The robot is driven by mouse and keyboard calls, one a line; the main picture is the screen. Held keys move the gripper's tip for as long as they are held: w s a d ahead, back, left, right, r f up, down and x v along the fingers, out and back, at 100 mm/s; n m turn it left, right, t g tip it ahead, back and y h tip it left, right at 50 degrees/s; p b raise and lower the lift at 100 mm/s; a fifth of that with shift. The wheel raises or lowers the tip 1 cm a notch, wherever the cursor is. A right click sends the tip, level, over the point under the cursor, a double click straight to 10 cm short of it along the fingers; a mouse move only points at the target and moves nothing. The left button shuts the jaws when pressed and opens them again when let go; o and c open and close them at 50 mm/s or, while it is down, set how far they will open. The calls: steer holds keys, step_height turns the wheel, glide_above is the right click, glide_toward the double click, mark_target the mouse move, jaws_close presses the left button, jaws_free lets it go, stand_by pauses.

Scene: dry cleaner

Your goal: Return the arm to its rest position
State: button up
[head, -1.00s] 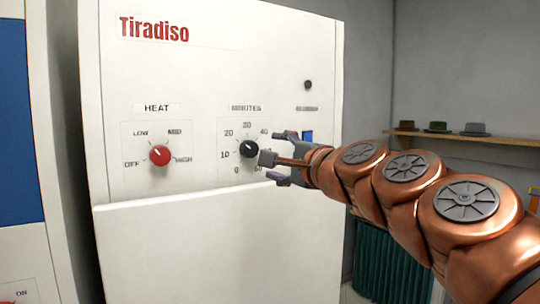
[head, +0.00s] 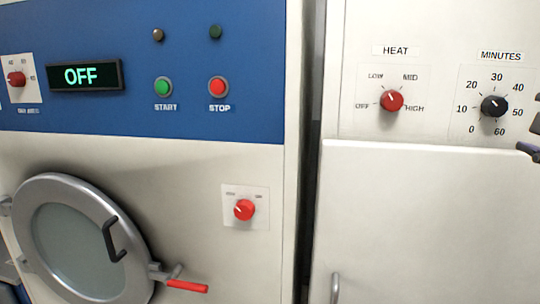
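My gripper (head: 534,124) shows only as dark fingertips at the right edge of the head view. The fingertips stand apart, just right of the black MINUTES knob (head: 494,106), with a gap between them and the knob. Nothing shows between them; the rest of the gripper and my arm are out of view. The MINUTES knob and the red HEAT knob (head: 391,100) are on the white machine (head: 420,210) at the right.
A blue and white machine (head: 150,165) stands at the left, with a round door (head: 75,240), a red handle (head: 187,286), a display (head: 86,76) reading OFF, and START (head: 163,87) and STOP (head: 218,87) buttons. A narrow dark gap separates the machines.

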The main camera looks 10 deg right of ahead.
steer(key=w+a+f+n+g+y, duration=0.4)
steer(key=a+f+n, duration=0.2)
steer(key=a+f, duration=0.5)
steer(key=w+a+f+n+g+y, duration=0.4)
steer(key=a+f+n, duration=0.2)
steer(key=a+f, duration=0.5)
steer(key=s+a+f+n+g+h, duration=0.1)
steer(key=s+a+f+n+g, duration=0.2)
steer(key=s+f, duration=0.6)
steer(key=s+a+f+n+g+h, duration=0.1)
steer(key=s+a+f+n+g, duration=0.2)
steer(key=s+f+n+g, duration=0.4)
steer(key=s+f+n, duration=0.1)
steer(key=s+f, duration=0.2)
steer(key=f, duration=0.1)
steer(key=shift+s+a+f, duration=0.15)
steer(key=shift+s+f, duration=0.1)
steer(key=shift+f, duration=0.05)
steer(key=shift+s+d+f+g, duration=0.15)
steer(key=shift+s+d+g, duration=0.05)
steer(key=shift+s+g, duration=0.25)
steer(key=shift+c, duration=0.4)
